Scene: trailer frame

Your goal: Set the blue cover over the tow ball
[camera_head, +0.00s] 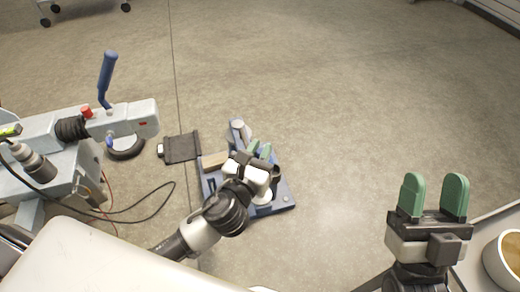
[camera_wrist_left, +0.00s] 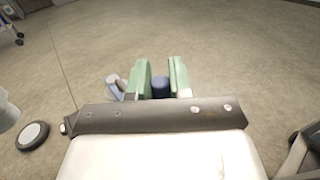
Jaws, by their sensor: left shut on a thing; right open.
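My left gripper (camera_head: 259,151) is over a blue-grey base plate (camera_head: 283,190) on the floor. In the left wrist view, the green fingers of the left gripper (camera_wrist_left: 161,75) are shut on a dark blue round thing, which looks like the blue cover (camera_wrist_left: 160,88). In the head view, the left gripper and wrist hide the cover and much of the plate. I cannot make out the tow ball for certain. A pale rounded part (camera_head: 238,129) stands at the plate's far edge. My right gripper (camera_head: 433,188) is open and empty, apart at the right.
The grey trailer coupling (camera_head: 135,117) with a blue lever (camera_head: 107,78) and loose cables stands at the left. A dark flat pad (camera_head: 182,148) lies beside the plate. A bowl (camera_head: 507,262) sits at the lower right. The floor beyond the plate is clear.

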